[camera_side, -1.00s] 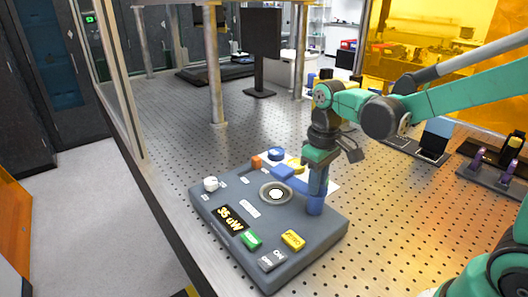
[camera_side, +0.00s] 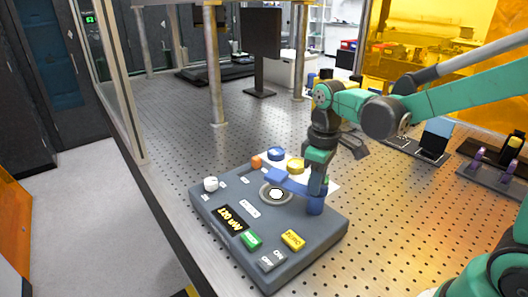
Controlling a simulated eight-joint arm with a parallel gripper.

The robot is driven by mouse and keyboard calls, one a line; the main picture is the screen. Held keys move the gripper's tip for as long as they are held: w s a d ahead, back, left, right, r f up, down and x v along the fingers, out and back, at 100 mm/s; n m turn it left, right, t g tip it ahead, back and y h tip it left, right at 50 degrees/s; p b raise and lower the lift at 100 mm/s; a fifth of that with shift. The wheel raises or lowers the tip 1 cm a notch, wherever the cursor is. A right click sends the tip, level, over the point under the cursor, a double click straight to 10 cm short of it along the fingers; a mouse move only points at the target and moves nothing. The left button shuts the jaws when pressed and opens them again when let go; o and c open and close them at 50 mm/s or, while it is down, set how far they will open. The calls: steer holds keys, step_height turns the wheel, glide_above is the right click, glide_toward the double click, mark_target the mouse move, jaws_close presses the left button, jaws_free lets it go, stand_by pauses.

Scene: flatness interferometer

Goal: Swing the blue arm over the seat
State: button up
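The blue arm (camera_side: 290,183) is mounted on a blue post (camera_side: 315,206) at the right of the grey instrument. It reaches left, and its wide free end lies along the back edge of the seat in this view. The seat (camera_side: 263,199) is a grey ring with a white hexagonal piece (camera_side: 276,194) in its middle, still visible. My gripper (camera_side: 318,178) points down at the post end of the arm, overlapping it in the picture. Its fingertips are hard to make out, so I cannot tell whether they grip or only touch the arm.
The grey instrument (camera_side: 225,259) carries a lit display (camera_side: 230,217), a white knob (camera_side: 210,184), a green button (camera_side: 251,240), a yellow button (camera_side: 293,240) and a rocker switch (camera_side: 271,260). A blue disc (camera_side: 276,153) and yellow disc (camera_side: 295,166) lie behind.

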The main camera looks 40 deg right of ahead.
steer(key=o, duration=0.4)
steer(key=shift+o, duration=0.2)
steer(key=shift+r, duration=2.85)
steer(key=shift+s+a+t, duration=0.2)
steer(key=shift+s+t, duration=0.2)
steer(key=shift+t, duration=0.1)
steer(key=s+m+t, duration=0.1)
steer(key=t, duration=0.1)
steer(key=s+a+m+t, duration=0.1)
steer(key=t, duration=0.1)
steer(key=s+a+f+m+t, duration=0.1)
steer(key=m+t, duration=0.1)
steer(key=shift+s+f, duration=0.1)
